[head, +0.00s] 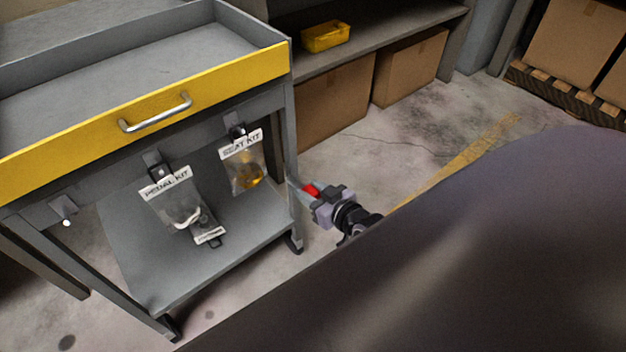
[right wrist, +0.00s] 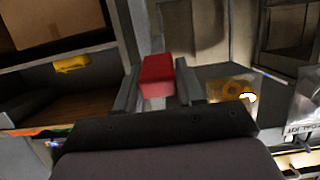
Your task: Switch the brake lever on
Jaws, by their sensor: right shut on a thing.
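My right gripper (head: 304,188) is beside the right front leg of the grey cart (head: 292,120), below the drawer level. Its fingers are shut on a red block-shaped piece, which looks like the grip of the brake lever (head: 311,190). In the right wrist view the red brake lever grip (right wrist: 157,75) stands between the two grey fingers of the gripper (right wrist: 157,92). How the lever joins the cart is hidden, and I cannot tell its on or off position. My left gripper is not in view.
Two clear bags, the pedal kit (head: 172,208) and the seat kit (head: 246,176), hang under the yellow-fronted drawer (head: 60,155). A shelf with a yellow bin (head: 326,36) and cardboard boxes (head: 410,67) stands behind. Bare concrete floor lies right of the cart.

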